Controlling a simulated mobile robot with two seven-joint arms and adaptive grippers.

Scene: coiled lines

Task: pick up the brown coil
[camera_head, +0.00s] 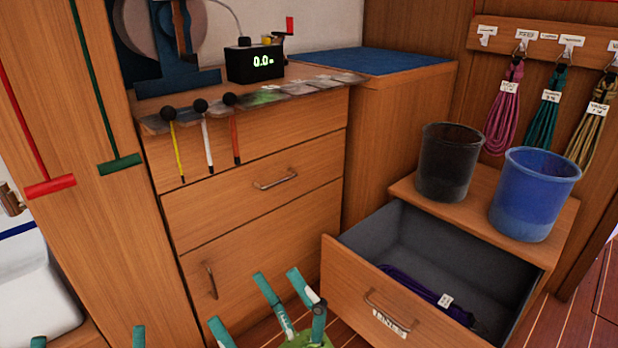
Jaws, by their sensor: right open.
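A tan-brown coil (592,130) with a white tag hangs from a hook at the far right of the rail. It is the one closest to brown, and its upper end is near the picture's right edge. My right gripper (258,298) is at the bottom middle, in front of the cabinet and left of the open drawer. Its teal fingers are spread and hold nothing, far from the coil. My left gripper (88,338) shows only as two teal fingertips at the bottom left edge. They are wide apart; the rest is out of view.
A magenta coil (504,112) and a teal coil (545,118) hang left of it. A dark bin (447,162) and a blue bin (534,192) stand below the coils. The open drawer (352,292) holds a purple coil (415,288). A counter with a display box (254,64) stands left.

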